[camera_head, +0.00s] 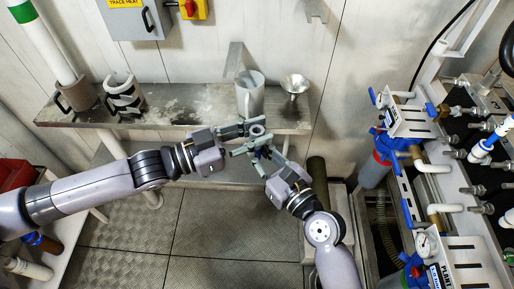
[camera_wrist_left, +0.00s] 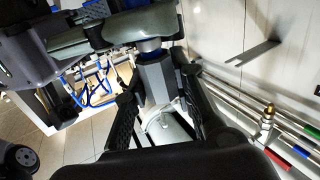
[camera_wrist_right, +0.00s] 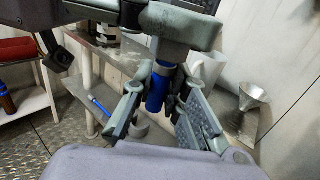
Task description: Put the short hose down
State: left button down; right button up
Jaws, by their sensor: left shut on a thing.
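My left gripper (camera_head: 246,132) is shut on a short piece above the front of the bench, which I take to be the short hose. In the left wrist view the grey, faceted piece (camera_wrist_left: 156,78) with a blue collar stands between the fingers. My right gripper (camera_head: 263,154) is close below and beside it. In the right wrist view a blue cylindrical part (camera_wrist_right: 155,90) lies between or just beyond the right fingers (camera_wrist_right: 160,105). I cannot tell whether they touch it. Most of the piece is hidden by the grippers.
Bare bench top lies left of the jug. Watermaker piping and a blue-capped housing (camera_head: 378,160) stand at the right.

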dwell(0.3)
pick_arm(q)
jog(key=c, duration=1.3)
grip_release()
